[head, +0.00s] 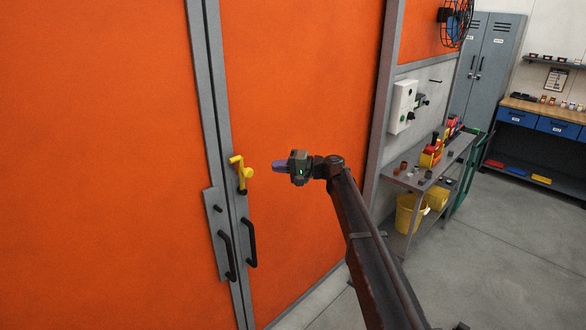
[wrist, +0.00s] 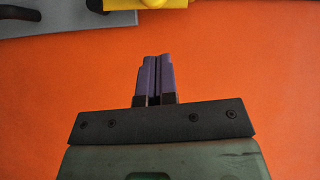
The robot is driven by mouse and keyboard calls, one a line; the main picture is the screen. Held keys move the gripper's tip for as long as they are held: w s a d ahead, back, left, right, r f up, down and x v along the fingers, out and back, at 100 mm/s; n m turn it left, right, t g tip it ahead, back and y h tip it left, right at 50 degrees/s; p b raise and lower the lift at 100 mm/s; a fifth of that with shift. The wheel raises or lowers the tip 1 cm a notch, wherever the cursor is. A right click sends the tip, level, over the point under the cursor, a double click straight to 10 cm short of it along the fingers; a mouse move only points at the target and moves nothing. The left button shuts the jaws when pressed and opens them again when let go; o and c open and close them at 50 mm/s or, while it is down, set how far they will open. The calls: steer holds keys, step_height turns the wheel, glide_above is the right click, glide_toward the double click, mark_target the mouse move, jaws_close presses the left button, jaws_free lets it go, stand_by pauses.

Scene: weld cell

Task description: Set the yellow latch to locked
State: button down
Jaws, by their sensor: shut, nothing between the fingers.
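The yellow latch (head: 240,173) is mounted on the grey frame where the two orange door panels meet, above the black handles. It has a bent crank-like shape in the head view. In the wrist view only part of the yellow latch (wrist: 165,3) shows, cut off at the top edge. My gripper (head: 277,167) is to the right of the latch, in front of the right orange panel, pointing left with a gap between. Its purple fingers (wrist: 154,77) are together and empty in the wrist view. I cannot tell whether the latch is locked.
Two black door handles (head: 228,256) (head: 250,243) sit below the latch. A grey post (head: 384,100) edges the right panel. Further right stands a cart (head: 420,180) with coloured items and a yellow bucket (head: 409,213) beneath. Open floor (head: 500,260) lies to the right.

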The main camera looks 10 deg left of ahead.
steer(key=s+a, duration=0.2)
steer(key=a, duration=0.1)
steer(key=s+a, duration=0.1)
steer(key=shift+a+f, duration=0.25)
steer(key=shift+f, duration=0.1)
